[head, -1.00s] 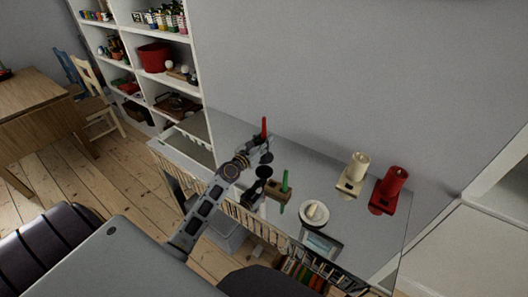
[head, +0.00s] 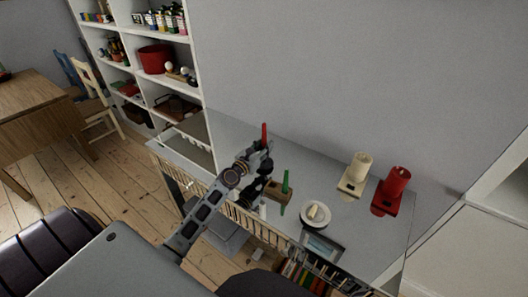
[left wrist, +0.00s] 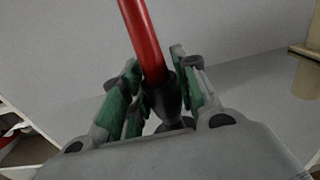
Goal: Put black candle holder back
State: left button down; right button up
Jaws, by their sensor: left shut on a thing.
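The black candle holder (left wrist: 168,98) with a tall red candle (head: 264,132) in it is between the fingers of my left gripper (head: 262,150). In the left wrist view, the green-padded fingers of the left gripper (left wrist: 152,98) close on the holder, and the candle (left wrist: 143,38) leans a little to the left. The gripper is over the left part of the glossy cabinet top (head: 330,180). Dark shapes below it look like its reflection. I cannot tell whether the holder's base touches the top. My right gripper is not in view.
Shelves (head: 196,60) stand behind left.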

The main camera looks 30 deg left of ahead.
pick_arm(q)
jog(key=shift+a+f, duration=0.1)
jog(key=shift+f, duration=0.35)
jog(key=shift+f+b, duration=0.1)
jog(key=shift+b, duration=0.25)
jog(key=c, duration=1.1)
grip_release()
jog(key=shift+f, duration=0.1)
jog(key=shift+s, duration=0.15)
